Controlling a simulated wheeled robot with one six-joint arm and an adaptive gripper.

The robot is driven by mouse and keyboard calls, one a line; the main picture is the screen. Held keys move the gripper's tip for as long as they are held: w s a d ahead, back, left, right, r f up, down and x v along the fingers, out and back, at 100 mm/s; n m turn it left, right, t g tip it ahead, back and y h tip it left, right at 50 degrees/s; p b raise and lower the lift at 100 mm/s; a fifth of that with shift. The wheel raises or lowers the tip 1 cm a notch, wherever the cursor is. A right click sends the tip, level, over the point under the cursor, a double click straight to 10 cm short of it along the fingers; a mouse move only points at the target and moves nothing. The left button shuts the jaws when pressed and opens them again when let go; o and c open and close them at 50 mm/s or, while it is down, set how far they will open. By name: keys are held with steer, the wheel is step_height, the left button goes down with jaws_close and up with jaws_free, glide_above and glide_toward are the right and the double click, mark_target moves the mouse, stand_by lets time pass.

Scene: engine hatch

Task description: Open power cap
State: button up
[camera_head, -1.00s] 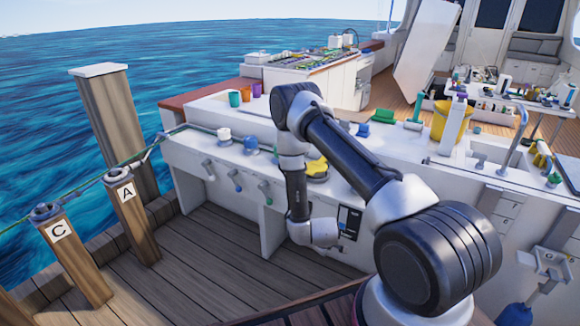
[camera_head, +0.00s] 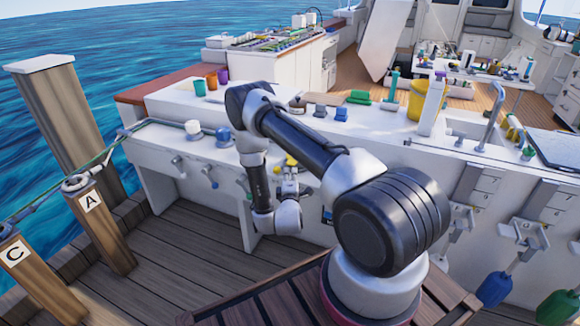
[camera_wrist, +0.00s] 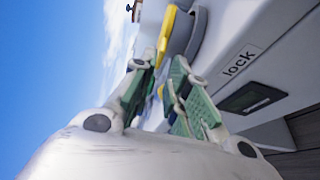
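In the wrist view my gripper (camera_wrist: 158,76) has its two green-padded fingers apart with a gap between them. A yellow handle-like part (camera_wrist: 166,38) with a grey curved body (camera_wrist: 196,34) lies just beyond the fingertips on the white counter side. I cannot tell if the fingers touch it. In the head view my gripper (camera_head: 289,183) is at the counter front, below a yellow part (camera_head: 283,161) that my arm partly hides. No part marked as the power cap can be read.
A "lock" label (camera_wrist: 242,60) and a dark panel (camera_wrist: 251,97) are right of the fingers in the wrist view. The white counter (camera_head: 165,95) carries cups (camera_head: 211,81) and colored blocks (camera_head: 358,97). Posts A (camera_head: 99,225) and C (camera_head: 30,275) stand left on open deck.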

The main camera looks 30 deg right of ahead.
steer(key=x, duration=0.6)
steer(key=shift+w+d, duration=0.2)
steer(key=shift+w, duration=0.15)
steer(key=shift+c, duration=0.2)
jaws_close()
